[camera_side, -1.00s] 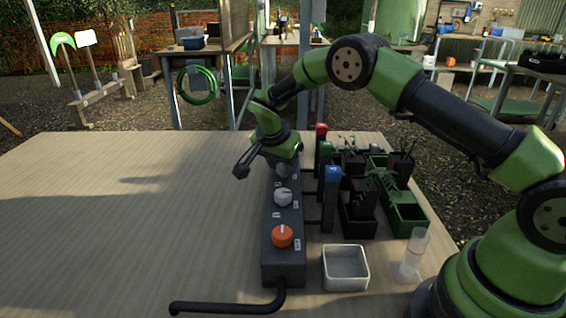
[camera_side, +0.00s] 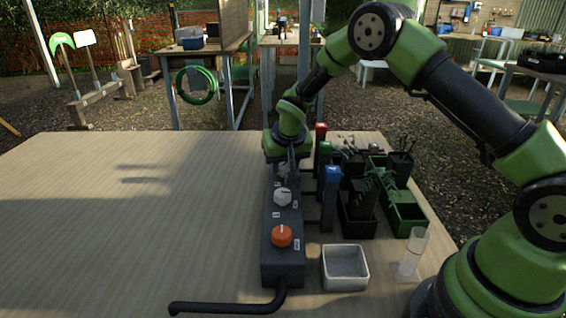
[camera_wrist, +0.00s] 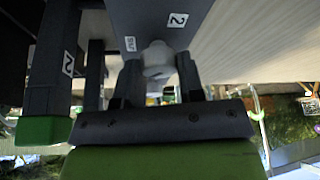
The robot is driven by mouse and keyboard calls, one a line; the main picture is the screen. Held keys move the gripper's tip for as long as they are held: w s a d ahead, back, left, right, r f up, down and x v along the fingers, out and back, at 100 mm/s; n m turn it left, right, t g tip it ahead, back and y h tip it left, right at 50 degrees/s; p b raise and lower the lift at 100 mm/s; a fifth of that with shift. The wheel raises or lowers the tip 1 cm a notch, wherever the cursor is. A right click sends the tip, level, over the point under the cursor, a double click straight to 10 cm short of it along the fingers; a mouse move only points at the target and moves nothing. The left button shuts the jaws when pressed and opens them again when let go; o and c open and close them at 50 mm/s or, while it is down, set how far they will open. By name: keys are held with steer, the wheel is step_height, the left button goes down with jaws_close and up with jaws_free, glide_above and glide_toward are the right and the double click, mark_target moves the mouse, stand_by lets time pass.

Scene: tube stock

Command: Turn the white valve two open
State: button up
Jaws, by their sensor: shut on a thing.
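The white valve knob (camera_wrist: 157,60) sits on the dark valve block beside a label "2" in the wrist view. My gripper (camera_wrist: 158,84) has one finger on each side of this knob and is shut on it. In the side view my gripper (camera_side: 287,165) is low over the far part of the block (camera_side: 284,262) and hides most of that knob. Which way the knob points cannot be told. Another white knob (camera_side: 282,196) and an orange knob (camera_side: 281,236) stand nearer on the block, clear of my gripper.
Posts with blue (camera_side: 333,173), red (camera_side: 321,128) and green (camera_wrist: 42,130) tops stand close right of the block. Planters (camera_side: 407,216), a white square tray (camera_side: 345,284) and a clear cylinder (camera_side: 412,254) are farther right. A black hose (camera_side: 225,307) lies in front. The table's left is clear.

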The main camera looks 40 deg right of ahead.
steer(key=shift+n+y, duration=0.6)
steer(key=shift+n, duration=0.9)
steer(key=shift+t, duration=0.3)
steer(key=o, duration=0.9)
steer(key=v, duration=1)
